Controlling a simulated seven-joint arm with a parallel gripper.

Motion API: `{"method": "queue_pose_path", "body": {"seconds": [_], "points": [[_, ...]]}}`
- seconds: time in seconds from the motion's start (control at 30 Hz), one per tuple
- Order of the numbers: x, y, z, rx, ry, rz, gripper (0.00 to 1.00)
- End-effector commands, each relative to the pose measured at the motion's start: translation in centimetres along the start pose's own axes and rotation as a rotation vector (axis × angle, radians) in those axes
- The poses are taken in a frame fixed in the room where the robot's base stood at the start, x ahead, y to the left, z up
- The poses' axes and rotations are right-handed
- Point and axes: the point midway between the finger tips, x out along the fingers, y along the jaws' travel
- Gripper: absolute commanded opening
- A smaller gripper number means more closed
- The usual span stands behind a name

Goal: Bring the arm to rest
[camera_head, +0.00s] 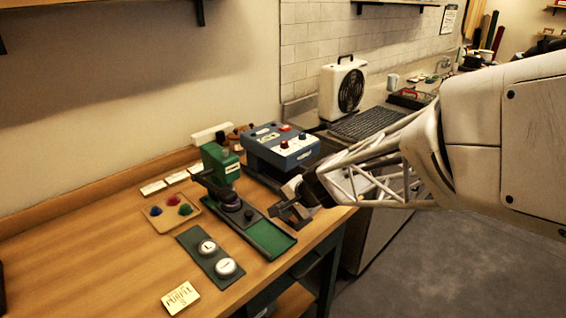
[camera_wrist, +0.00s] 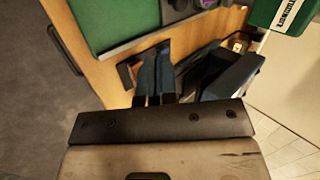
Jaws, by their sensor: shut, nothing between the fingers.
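My arm reaches in from the right in the head view. My gripper (camera_head: 283,212) is over the right edge of the wooden table (camera_head: 115,240), close to the green machine's base tray. In the wrist view the fingers of my gripper (camera_wrist: 153,72) are together with nothing between them. The green machine (camera_head: 222,172) stands left of my gripper, and the blue control box (camera_head: 280,147) stands just behind it. I cannot tell whether my gripper touches either one.
A dark plate (camera_head: 192,242) with two round white discs, a tray (camera_head: 157,223) with coloured pieces and a yellow note card (camera_head: 180,297) lie on the table. A white fan (camera_head: 342,92) stands on the counter behind. The floor (camera_head: 450,265) at right looks clear.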

Motion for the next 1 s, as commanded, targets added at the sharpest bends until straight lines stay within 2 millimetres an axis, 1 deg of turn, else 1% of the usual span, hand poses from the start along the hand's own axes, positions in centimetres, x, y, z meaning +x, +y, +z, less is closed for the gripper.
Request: {"method": "queue_pose_path", "body": {"seconds": [0.37,0.47,0.57,0.67,0.77,0.8,0.87,1.0], "points": [[-0.2,0.0,0.0,-0.003,0.000,0.001,0.00],[-0.9,0.1,0.2,-0.018,-0.002,0.008,0.00],[-2.4,0.3,0.6,-0.053,-0.004,0.023,0.00],[-4.8,0.7,1.4,-0.109,-0.009,0.051,0.00],[-8.0,1.5,2.5,-0.183,-0.015,0.093,0.00],[-9.4,1.9,3.0,-0.215,-0.017,0.114,0.00],[-11.5,2.8,3.8,-0.265,-0.020,0.150,0.00],[-16.4,5.3,5.8,-0.382,-0.023,0.248,0.00]]}}
